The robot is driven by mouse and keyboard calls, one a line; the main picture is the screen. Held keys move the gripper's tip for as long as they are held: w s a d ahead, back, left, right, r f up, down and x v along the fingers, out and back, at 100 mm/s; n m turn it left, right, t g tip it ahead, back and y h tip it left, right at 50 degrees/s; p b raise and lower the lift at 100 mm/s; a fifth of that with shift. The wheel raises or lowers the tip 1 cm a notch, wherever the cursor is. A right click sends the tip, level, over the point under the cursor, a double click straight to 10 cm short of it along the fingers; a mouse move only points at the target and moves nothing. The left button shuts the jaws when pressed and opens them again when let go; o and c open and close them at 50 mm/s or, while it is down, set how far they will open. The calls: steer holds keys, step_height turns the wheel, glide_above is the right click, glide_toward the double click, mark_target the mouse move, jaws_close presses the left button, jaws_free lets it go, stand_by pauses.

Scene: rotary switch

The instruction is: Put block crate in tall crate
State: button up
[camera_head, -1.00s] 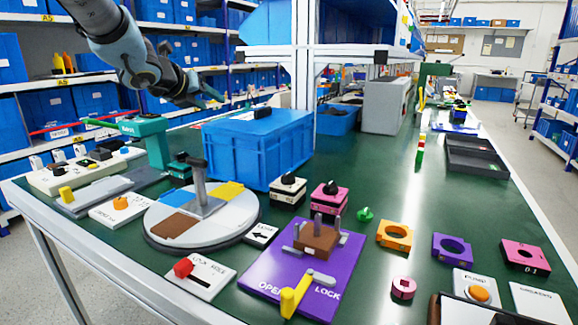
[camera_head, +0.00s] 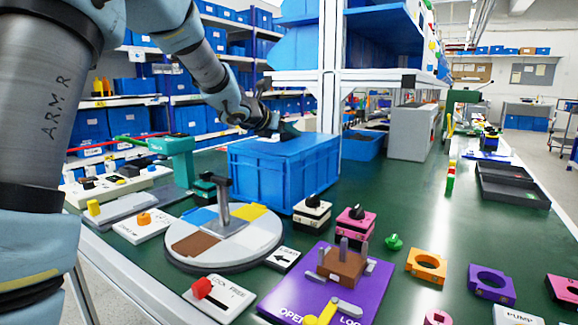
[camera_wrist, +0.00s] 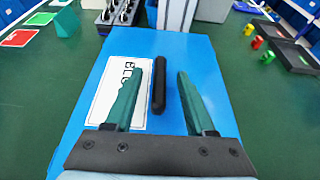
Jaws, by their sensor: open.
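A large blue crate (camera_head: 282,180) with a flat closed top stands on the green table in the head view. In the wrist view its blue top (camera_wrist: 205,75) carries a white label (camera_wrist: 112,75), partly hidden by a finger, and a black bar handle (camera_wrist: 159,85). My gripper (camera_wrist: 160,82) is open, with its green fingers on either side of the handle, nearer the left one. In the head view my gripper (camera_head: 287,131) is just over the crate's top; whether it touches is unclear. I cannot tell which thing is the tall crate.
An open blue bin (camera_head: 364,145) and a grey box (camera_head: 413,132) stand behind the crate, beside a white shelf post (camera_head: 330,75). A round turntable (camera_head: 240,240) and a purple lock board (camera_head: 320,285) lie in front. A green post tool (camera_head: 182,160) stands left.

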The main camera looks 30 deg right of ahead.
steer(key=shift+x, duration=0.75)
steer(key=shift+c, duration=0.2)
jaws_close()
stand_by(0.6)
steer(key=shift+r, duration=0.15)
